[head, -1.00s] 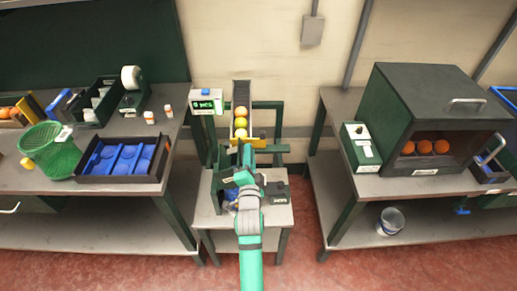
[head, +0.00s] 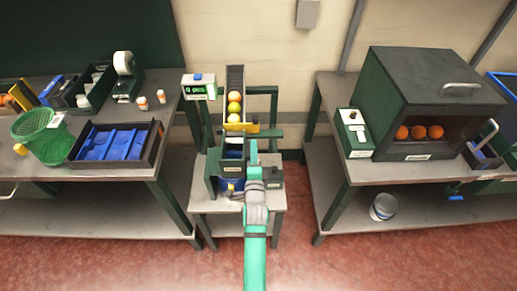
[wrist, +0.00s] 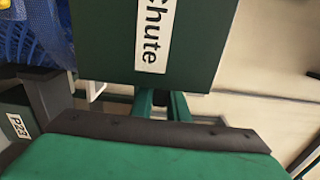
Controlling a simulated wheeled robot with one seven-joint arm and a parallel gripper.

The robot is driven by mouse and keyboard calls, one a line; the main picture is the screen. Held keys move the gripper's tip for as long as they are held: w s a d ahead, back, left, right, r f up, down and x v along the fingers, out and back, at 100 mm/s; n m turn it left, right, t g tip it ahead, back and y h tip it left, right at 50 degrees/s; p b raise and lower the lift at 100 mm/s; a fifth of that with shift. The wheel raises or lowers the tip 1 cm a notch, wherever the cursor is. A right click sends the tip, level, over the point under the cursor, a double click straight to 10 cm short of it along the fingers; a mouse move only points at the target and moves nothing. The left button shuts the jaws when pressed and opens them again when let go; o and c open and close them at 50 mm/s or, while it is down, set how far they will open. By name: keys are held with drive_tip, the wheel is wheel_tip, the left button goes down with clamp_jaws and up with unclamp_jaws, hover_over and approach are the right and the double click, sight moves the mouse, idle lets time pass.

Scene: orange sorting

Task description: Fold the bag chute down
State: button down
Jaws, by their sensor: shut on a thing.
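The bag chute (head: 230,168) is a dark green panel with a white label, at the front of the small centre stand. Its "Chute" label shows large and sideways on the green panel (wrist: 190,45) in the wrist view. A blue mesh bag (wrist: 38,38) hangs beside the panel at upper left there, and blue (head: 233,150) shows inside the stand in the head view. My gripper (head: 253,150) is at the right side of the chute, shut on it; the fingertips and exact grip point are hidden.
Above the stand, a ramp holds several fruits (head: 234,107) behind a yellow gate (head: 240,129). A label box (head: 198,87) stands left of it. Side benches hold a blue tray (head: 110,144), a green basket (head: 42,137) and a dark cabinet (head: 420,90).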

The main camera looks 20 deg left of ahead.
drive_tip(key=shift+f, duration=0.1)
drive_tip(key=c, duration=1.7)
unclamp_jaws()
drive_tip(key=v, duration=1)
drive_tip(key=shift+s+d, duration=0.2)
drive_tip(key=shift+s, duration=0.15)
drive_tip(key=s+d+f+n+h, duration=0.1)
drive_tip(key=s+d+n, duration=0.25)
drive_tip(key=s, duration=0.55)
drive_tip(key=s+d+f+n+g+h, duration=0.1)
drive_tip(key=s+d+f+n+h, duration=0.15)
drive_tip(key=s+d, duration=0.4)
drive_tip(key=s+d+f+n+h, duration=0.1)
drive_tip(key=s+d+n, duration=0.2)
drive_tip(key=s, duration=0.8)
drive_tip(key=s+r+n, duration=0.1)
drive_tip(key=s+n, duration=0.1)
drive_tip(key=s, duration=0.1)
drive_tip(key=s+d+r+n, duration=0.1)
drive_tip(key=s+r, duration=0.1)
drive_tip(key=s, duration=0.1)
drive_tip(key=s+d+r+n, duration=0.1)
drive_tip(key=s+n, duration=0.1)
drive_tip(key=s, duration=0.1)
drive_tip(key=shift+s+d+r+n+g+h, duration=0.1)
drive_tip(key=shift+s+r+n+g+h, duration=0.2)
drive_tip(key=shift+r+g+h, duration=0.1)
